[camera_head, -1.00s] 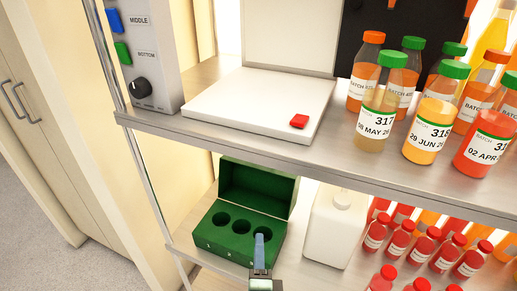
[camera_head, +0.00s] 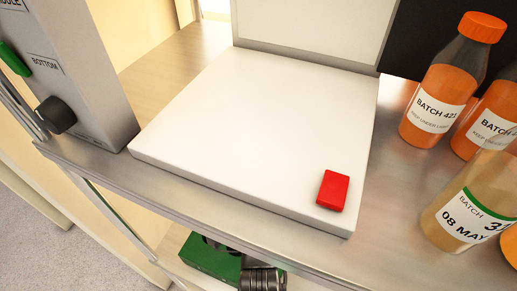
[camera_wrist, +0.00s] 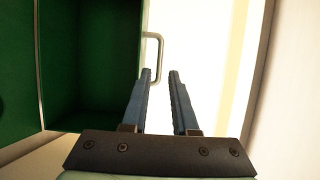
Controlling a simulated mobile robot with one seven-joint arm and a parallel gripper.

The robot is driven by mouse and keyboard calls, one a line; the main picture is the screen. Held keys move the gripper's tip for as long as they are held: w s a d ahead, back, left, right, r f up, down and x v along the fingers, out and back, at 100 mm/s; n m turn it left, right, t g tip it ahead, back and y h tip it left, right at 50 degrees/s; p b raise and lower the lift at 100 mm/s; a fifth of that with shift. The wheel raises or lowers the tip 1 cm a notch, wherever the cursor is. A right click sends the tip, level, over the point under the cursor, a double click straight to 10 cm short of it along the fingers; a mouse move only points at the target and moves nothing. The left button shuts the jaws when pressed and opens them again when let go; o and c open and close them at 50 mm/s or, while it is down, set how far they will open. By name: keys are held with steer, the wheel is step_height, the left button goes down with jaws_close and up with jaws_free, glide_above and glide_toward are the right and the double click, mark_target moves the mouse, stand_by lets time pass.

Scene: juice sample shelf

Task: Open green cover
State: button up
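The green box (camera_head: 208,258) sits on the lower shelf. The upper shelf hides most of it in the head view, so its cover's position cannot be told there. In the wrist view a green panel (camera_wrist: 18,70) is at the left, beside a dark green recess (camera_wrist: 90,55). A metal handle (camera_wrist: 160,50) sticks out from the recess's right edge. The fingertips are just below the handle in the picture; contact cannot be told. In the head view only my dark wrist shows, beside the box.
On the upper shelf, a white platform (camera_head: 250,130) carries a red block (camera_head: 333,190). Juice bottles (camera_head: 440,100) stand to its right. A grey control panel (camera_head: 75,70) with a green button and black knob is at the left. The shelf edge overhangs the box.

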steer(key=b+x, duration=0.1)
steer(key=x, duration=1)
steer(key=shift+w, duration=0.2)
jaws_close()
stand_by(1.0)
